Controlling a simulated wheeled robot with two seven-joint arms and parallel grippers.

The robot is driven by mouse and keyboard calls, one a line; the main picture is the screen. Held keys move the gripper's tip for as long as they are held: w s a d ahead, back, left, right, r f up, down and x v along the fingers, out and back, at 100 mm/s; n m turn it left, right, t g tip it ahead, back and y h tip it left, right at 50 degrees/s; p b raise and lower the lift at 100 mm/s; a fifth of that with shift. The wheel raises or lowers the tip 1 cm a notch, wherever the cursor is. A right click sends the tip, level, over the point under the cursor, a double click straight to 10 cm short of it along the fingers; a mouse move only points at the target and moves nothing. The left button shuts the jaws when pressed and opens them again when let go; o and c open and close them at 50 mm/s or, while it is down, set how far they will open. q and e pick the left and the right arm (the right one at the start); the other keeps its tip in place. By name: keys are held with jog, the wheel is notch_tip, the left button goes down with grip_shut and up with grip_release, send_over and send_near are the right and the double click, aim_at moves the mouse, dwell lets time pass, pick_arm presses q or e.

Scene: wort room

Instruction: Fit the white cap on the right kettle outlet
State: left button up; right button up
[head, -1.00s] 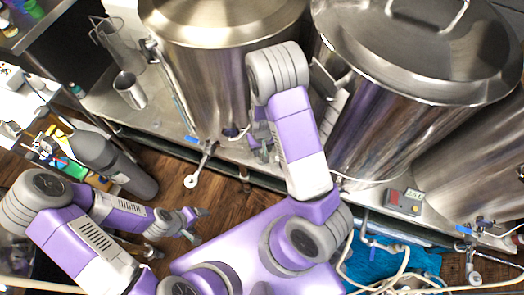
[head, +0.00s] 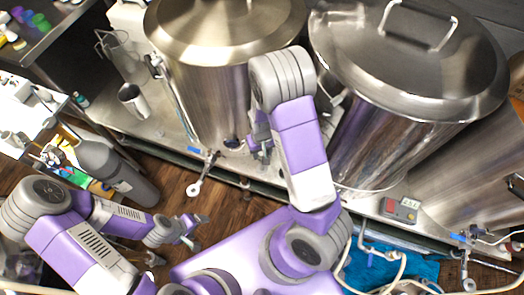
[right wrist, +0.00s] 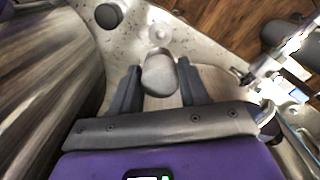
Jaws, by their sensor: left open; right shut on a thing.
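My right gripper (right wrist: 160,88) is shut on a pale, rounded piece (right wrist: 160,75) that looks like the white cap. In the head view my right gripper (head: 260,146) hangs at the front of the middle kettle (head: 215,95), and the cap is hidden there. A dark round fitting (head: 232,142) sits low on that kettle, just left of the gripper. In the right wrist view a dark round end (right wrist: 108,15) lies ahead and left of the held piece, apart from it. My left gripper (head: 192,232) is open and empty over the floor.
A valve with a pale round end (head: 194,187) juts from the bench left of my right gripper. A second lidded kettle (head: 385,130) stands close on the right. A red-and-grey controller (head: 399,208) lies on the bench edge. A grey cylinder (head: 118,172) stands at the left.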

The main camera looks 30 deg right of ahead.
jog(key=shift+r+p, duration=1.45)
jog(key=shift+r, duration=0.3)
